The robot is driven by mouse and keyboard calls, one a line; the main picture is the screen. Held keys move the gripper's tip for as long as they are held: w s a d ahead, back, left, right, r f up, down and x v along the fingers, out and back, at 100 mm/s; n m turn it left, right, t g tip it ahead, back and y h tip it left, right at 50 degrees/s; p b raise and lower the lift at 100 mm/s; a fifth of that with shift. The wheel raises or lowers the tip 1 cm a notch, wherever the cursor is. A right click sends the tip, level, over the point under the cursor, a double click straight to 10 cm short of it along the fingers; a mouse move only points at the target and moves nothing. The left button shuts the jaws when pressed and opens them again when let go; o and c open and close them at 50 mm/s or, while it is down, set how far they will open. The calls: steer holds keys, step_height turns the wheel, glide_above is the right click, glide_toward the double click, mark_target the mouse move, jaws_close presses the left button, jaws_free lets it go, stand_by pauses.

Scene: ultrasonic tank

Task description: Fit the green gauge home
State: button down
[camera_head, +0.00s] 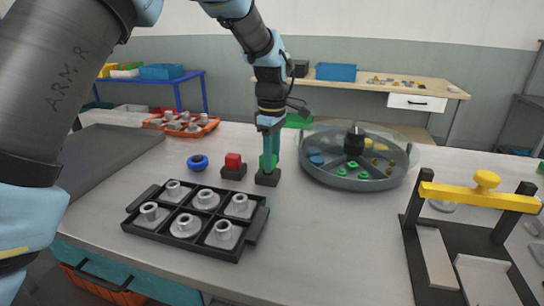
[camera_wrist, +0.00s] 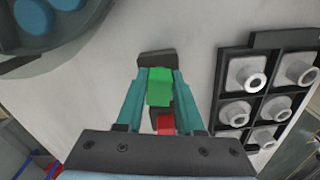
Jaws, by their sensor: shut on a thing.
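My gripper (camera_head: 268,152) points down and is shut on the green gauge (camera_head: 265,162), a small green block. In the wrist view the green gauge (camera_wrist: 159,88) sits between my two teal fingers (camera_wrist: 159,74). A black base block (camera_head: 267,179) is directly below the green gauge on the table; its dark end also shows beyond the gauge in the wrist view (camera_wrist: 156,57). I cannot tell whether the gauge touches or is inside the base. A similar black block with a red gauge (camera_head: 233,160) stands just left; the red gauge also shows in the wrist view (camera_wrist: 166,125).
A black tray (camera_head: 133,222) of grey metal parts is in front. A round grey divided tank (camera_head: 357,183) stands close on the right. A black fixture with a yellow bar (camera_head: 478,197) is at the far right. The table's front middle is clear.

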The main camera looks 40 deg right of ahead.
steer(key=shift+f, duration=0.65)
stand_by(0.3)
steer(key=shift+f+p, duration=0.2)
steer(key=shift+p, duration=0.15)
stand_by(3.4)
steer(key=shift+c, duration=2.3)
jaws_free()
steer(key=shift+r, duration=0.1)
step_height(320, 180, up, 11)
steer(key=shift+f+b, duration=0.2)
steer(key=shift+b, duration=0.85)
